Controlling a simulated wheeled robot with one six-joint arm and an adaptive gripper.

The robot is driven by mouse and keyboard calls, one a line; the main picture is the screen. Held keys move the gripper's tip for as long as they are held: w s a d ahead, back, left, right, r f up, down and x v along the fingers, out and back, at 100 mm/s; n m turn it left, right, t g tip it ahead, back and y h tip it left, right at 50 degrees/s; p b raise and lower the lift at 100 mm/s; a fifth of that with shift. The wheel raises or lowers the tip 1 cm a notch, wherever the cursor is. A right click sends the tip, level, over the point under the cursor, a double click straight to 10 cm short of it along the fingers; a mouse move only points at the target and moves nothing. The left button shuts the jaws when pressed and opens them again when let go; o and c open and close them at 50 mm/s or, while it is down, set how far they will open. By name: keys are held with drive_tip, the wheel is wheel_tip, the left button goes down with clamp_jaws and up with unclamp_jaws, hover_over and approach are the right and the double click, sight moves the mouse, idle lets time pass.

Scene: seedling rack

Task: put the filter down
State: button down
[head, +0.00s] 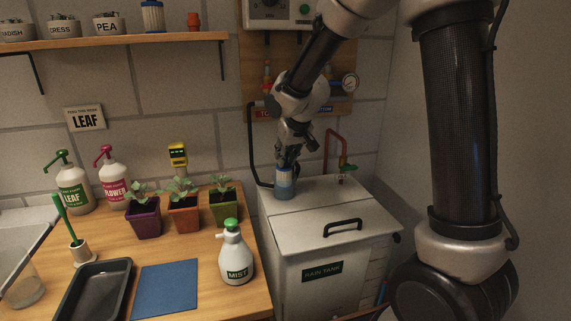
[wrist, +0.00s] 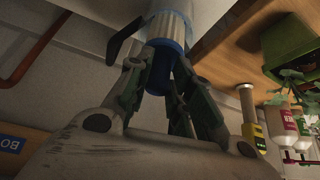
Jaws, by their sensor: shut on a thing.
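The filter (head: 286,184) is a white cylinder with blue ends. My gripper (head: 287,163) is shut on its upper end from above and holds it upright. It is over the back left part of the grey rain tank lid (head: 305,208); I cannot tell whether its base touches the lid. In the wrist view the fingers of my gripper (wrist: 164,62) close around the blue end of the filter (wrist: 175,22), and its white body extends past them. A second blue and white filter (head: 152,16) stands on the wall shelf (head: 130,41).
The lid's black handle (head: 343,227) and a black pipe (head: 252,150) are near. The bench left of the tank holds seedling pots (head: 184,212), a mist bottle (head: 235,257), a blue mat (head: 165,288) and a black tray (head: 95,292). The lid's front is clear around the handle.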

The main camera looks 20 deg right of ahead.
sight(286, 164)
drive_tip(key=shift+f, duration=1.15)
drive_tip(key=shift+f, duration=0.1)
drive_tip(key=shift+f, duration=0.25)
drive_tip(key=c, duration=1.3)
unclamp_jaws()
drive_tip(key=shift+o, duration=0.2)
